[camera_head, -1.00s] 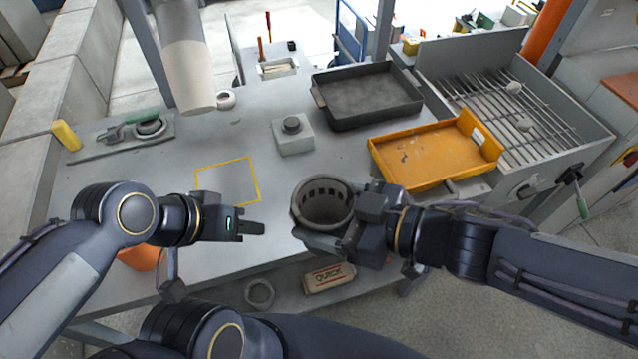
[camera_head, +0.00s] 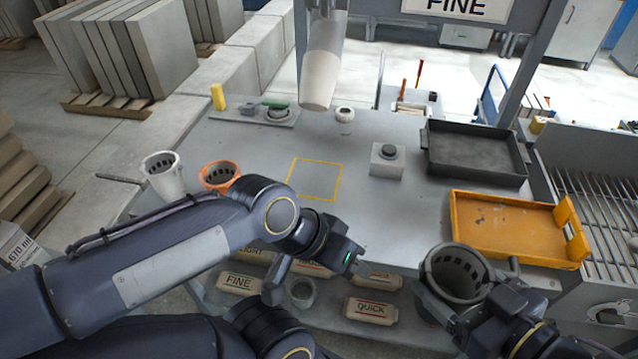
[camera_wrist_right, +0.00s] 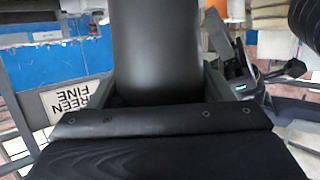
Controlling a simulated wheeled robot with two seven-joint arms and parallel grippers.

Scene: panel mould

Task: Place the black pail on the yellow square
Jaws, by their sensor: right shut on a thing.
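The black pail (camera_head: 455,274) is upright in my right gripper (camera_head: 470,300), which is shut on it at the right front of the table in the head view. In the right wrist view the dark pail wall (camera_wrist_right: 155,50) fills the middle between the fingers. The yellow square (camera_head: 316,179) is an empty outline on the grey table, to the left of and beyond the pail. My left gripper (camera_head: 358,262) is near the table's front edge, between the square and the pail. Its fingers are small and seen edge-on, so its opening is unclear.
A white pail (camera_head: 165,178) and an orange pail (camera_head: 220,176) stand at the left. A grey block with a knob (camera_head: 388,160), a black tray (camera_head: 474,152) and an orange tray (camera_head: 505,226) are on the right. A pale spout (camera_head: 320,80) hangs beyond the square. Bags lie on the lower shelf.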

